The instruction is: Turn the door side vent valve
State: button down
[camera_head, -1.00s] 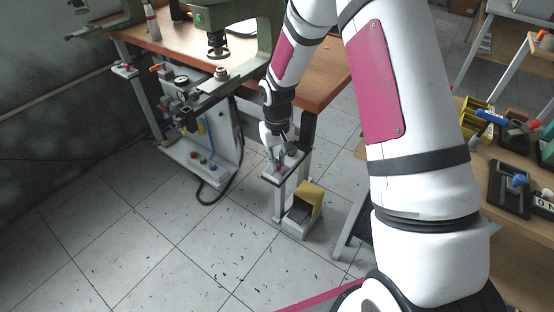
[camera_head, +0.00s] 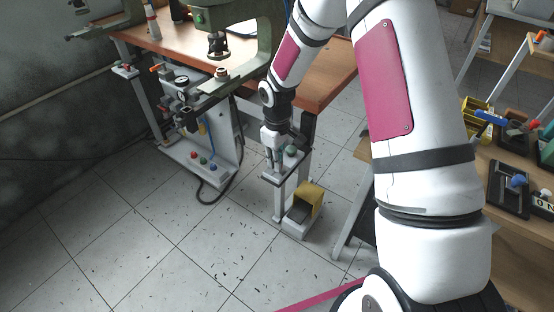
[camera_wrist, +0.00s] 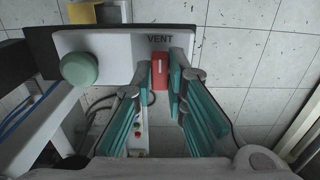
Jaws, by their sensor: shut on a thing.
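A red valve handle (camera_wrist: 160,74) stands by the word VENT on a pale panel (camera_wrist: 115,45) in the wrist view. My gripper (camera_wrist: 162,82) has its teal-padded fingers on either side of the handle and is shut on it. The handle points roughly straight up and down in that view. In the head view my gripper (camera_head: 276,160) is over the small panel on a post by the bench's right leg. The handle is hidden there by the fingers.
A green button (camera_wrist: 79,69) is on the same panel, left of the handle. A yellow-hooded foot pedal (camera_head: 309,200) is on the floor below. A wooden bench (camera_head: 320,85) with a green press (camera_head: 262,50) stands behind. Open tiled floor lies at front left.

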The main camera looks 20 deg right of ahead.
dwell(0.3)
jog(key=c, duration=1.6)
grip_release()
notch_tip(320, 180, up, 12)
